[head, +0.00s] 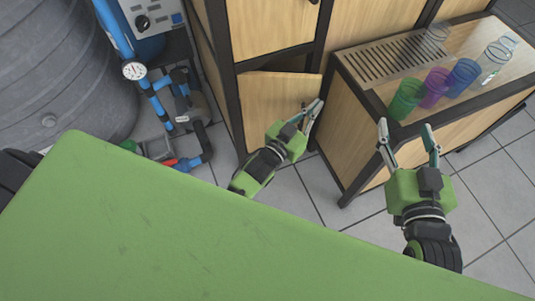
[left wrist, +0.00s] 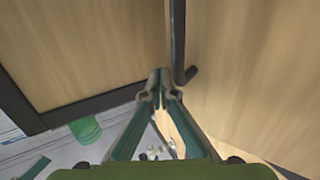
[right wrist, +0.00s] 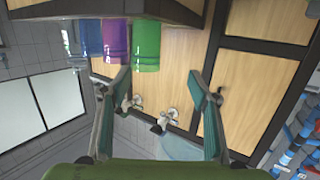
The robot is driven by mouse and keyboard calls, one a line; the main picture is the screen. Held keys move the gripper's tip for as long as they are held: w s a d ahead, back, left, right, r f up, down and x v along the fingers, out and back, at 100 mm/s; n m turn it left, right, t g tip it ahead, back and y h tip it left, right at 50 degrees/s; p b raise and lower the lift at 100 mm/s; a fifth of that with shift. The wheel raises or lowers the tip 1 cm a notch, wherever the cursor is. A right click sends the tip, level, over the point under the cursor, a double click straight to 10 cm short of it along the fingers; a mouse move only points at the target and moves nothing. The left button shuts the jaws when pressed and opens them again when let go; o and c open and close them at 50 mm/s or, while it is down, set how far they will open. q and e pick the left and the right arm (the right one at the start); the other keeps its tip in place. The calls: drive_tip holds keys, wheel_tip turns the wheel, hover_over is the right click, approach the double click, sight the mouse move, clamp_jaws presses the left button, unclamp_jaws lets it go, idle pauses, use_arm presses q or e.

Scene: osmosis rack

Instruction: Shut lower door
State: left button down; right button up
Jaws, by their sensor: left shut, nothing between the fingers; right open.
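The lower door (head: 272,108) is a light wood panel in the dark-framed cabinet. It stands ajar, with a dark gap along its top edge. My left gripper (head: 316,107) is shut and empty at the door's right edge. In the left wrist view its closed fingertips (left wrist: 160,78) are close to a dark bar-shaped handle (left wrist: 179,45) between two wood panels; I cannot tell whether they touch. My right gripper (head: 408,128) is open and empty in front of the side counter, away from the door. Its spread fingers also show in the right wrist view (right wrist: 160,82).
The side counter (head: 362,118) stands right of the door, with green (head: 406,98), purple (head: 435,87), blue (head: 462,77) and clear cups on top. Blue pipes (head: 150,90) and a grey tank (head: 60,75) are left. A green surface (head: 180,220) fills the foreground.

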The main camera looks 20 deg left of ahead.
sight(314, 94)
use_arm(q)
drive_tip(key=w, duration=0.1)
drive_tip(key=w+a, duration=0.1)
drive_tip(key=w, duration=0.3)
drive_tip(key=shift+a, duration=0.35)
drive_tip(key=shift+w+a, duration=0.25)
drive_tip(key=shift+w, duration=0.25)
drive_tip(key=shift+w+a, duration=0.25)
drive_tip(key=shift+w, duration=0.2)
use_arm(e)
drive_tip(key=shift+w+a+r+t, duration=0.15)
drive_tip(key=shift+r+t, duration=0.15)
drive_tip(key=shift+r, duration=0.3)
